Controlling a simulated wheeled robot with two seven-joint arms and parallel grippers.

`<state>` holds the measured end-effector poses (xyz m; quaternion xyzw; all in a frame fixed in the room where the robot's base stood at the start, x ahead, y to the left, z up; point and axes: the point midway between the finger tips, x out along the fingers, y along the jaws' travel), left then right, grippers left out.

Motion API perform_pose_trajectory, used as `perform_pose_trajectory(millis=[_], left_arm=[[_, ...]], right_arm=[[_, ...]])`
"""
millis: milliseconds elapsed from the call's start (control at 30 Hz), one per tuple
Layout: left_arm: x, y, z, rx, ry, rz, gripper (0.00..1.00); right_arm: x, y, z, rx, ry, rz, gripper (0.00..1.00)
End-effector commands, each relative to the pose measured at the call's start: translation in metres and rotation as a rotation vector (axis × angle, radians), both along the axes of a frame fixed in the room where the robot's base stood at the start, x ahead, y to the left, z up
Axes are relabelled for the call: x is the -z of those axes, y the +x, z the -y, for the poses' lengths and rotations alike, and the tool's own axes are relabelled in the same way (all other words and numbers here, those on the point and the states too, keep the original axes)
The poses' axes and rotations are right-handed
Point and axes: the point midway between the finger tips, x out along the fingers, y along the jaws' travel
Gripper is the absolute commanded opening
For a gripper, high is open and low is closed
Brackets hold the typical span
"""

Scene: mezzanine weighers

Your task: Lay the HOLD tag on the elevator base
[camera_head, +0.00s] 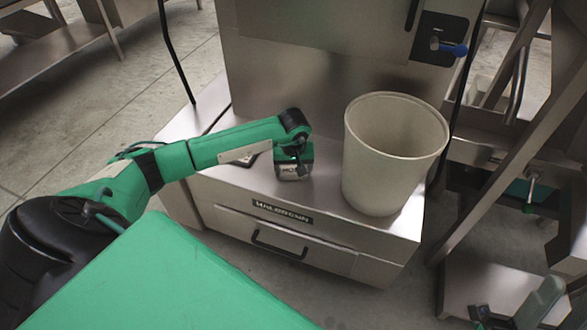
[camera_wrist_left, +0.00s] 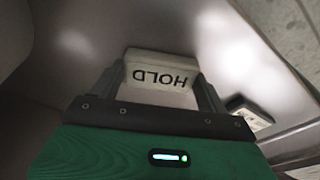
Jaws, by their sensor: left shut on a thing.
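The HOLD tag (camera_wrist_left: 160,75) is a small pale block with black lettering, upside down in the left wrist view. My left gripper (camera_wrist_left: 160,88) is shut on it, with one dark finger at each end. In the head view my left gripper (camera_head: 293,168) points down over the top of the steel elevator base (camera_head: 325,197), left of the bucket. The tag (camera_head: 291,173) shows there at the fingertips, low over the base top. I cannot tell whether it touches the surface. My right gripper is not in view.
A large off-white bucket (camera_head: 393,155) stands on the right of the base top. A small dark-edged item with a pale face (camera_wrist_left: 248,112) lies near the gripper. The base front has a nameplate (camera_head: 283,211) and a drawer handle (camera_head: 278,245). Steel frames stand at right.

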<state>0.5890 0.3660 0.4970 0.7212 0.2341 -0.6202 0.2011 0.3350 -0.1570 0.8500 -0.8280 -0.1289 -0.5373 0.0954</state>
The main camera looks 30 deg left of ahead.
Motion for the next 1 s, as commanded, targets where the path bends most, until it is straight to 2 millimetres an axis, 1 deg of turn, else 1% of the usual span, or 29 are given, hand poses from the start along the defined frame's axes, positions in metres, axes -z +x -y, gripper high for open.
perform_pose_trajectory(millis=[367, 400, 467, 500, 867, 933, 1000], left_arm=[[0.002, 0.0, 0.0, 0.0, 0.0, 0.0, 0.54], [0.002, 0.0, 0.0, -0.001, 0.0, 0.0, 0.82], [0.002, 0.0, 0.0, 0.0, 0.0, 0.0, 0.94], [0.002, 0.0, 0.0, 0.0, 0.0, 0.0, 0.98], [0.0, 0.0, 0.0, 0.0, 0.0, 0.0, 0.98], [-0.004, 0.0, 0.0, 0.0, 0.001, 0.001, 0.98], [-0.014, -0.001, 0.0, 0.0, 0.002, 0.002, 0.98]], right_arm=[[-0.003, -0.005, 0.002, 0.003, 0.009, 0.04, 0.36], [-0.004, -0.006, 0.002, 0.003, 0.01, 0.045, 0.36], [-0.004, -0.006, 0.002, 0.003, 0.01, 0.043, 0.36], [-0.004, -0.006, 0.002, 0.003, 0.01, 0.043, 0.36], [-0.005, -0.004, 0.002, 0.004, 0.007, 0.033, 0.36], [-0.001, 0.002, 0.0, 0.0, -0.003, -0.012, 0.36], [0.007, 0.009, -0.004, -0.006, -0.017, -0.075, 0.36]])
